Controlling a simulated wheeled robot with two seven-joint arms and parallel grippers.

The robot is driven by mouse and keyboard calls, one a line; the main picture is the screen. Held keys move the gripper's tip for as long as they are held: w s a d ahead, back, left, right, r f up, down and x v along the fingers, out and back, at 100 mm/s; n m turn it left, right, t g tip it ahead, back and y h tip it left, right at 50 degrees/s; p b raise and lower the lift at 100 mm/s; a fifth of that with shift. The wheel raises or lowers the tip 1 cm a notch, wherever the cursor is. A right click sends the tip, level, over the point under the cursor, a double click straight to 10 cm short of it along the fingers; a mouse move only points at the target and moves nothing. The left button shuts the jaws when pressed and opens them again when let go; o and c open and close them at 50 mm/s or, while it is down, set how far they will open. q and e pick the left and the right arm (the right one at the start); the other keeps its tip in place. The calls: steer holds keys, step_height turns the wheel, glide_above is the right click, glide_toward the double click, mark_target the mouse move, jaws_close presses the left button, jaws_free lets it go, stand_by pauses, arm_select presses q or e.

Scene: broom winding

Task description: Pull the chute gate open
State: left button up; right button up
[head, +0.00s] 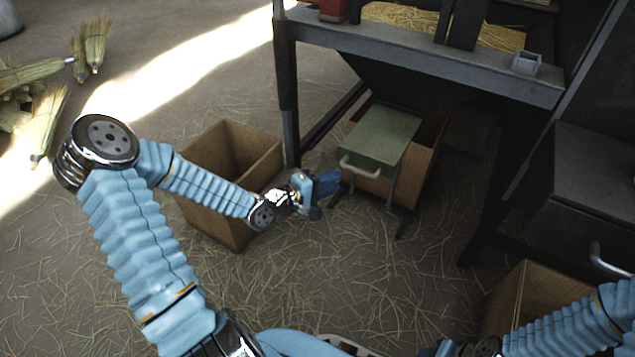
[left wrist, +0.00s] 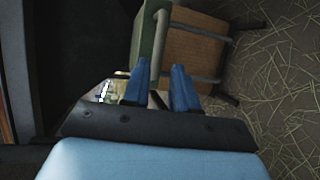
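The chute gate is a flat green panel (head: 382,135) under the dark machine, with a pale bar handle (head: 360,169) on its front edge. In the left wrist view the gate (left wrist: 143,45) stands ahead of my fingers, and its handle (left wrist: 160,45) lies beyond the gap between them. My left gripper (head: 333,183) is just left of and slightly below the handle in the head view. Its two blue fingers (left wrist: 161,88) are apart, with nothing seen held. I cannot tell whether they touch the handle. My right arm enters at lower right; its fingers are not clearly visible.
A cardboard box (head: 232,155) stands behind my left forearm. A machine leg (head: 288,100) rises left of the gate. Straw covers the floor; brooms (head: 45,115) lie at far left.

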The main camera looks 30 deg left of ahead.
arm_select(q)
steer(key=p+v, duration=0.1)
steer(key=v, duration=0.4)
steer(key=shift+w, duration=0.1)
steer(key=s+d+f+m+g+p, duration=0.2)
steer(key=d+f+m+g+p, duration=0.15)
steer(key=d, duration=0.25)
steer(key=s+d+f+m+g+p, duration=0.2)
steer(key=s+d+f+g+p, duration=0.15)
steer(key=d, duration=0.35)
steer(key=s+d+f+m+g+y+p, duration=0.1)
steer(key=s+f+m+g+p, duration=0.1)
steer(key=s, duration=0.3)
steer(key=s+d+f+m+g+y+p, duration=0.1)
steer(key=s+d+f+m+g, duration=0.1)
steer(key=s, duration=0.4)
steer(key=f+m+g, duration=0.1)
steer(key=m+g, duration=0.1)
steer(key=shift+d+m+g+y+p, duration=0.25)
steer(key=shift+m+g+y+p, duration=0.05)
steer(key=shift+m+p, duration=0.1)
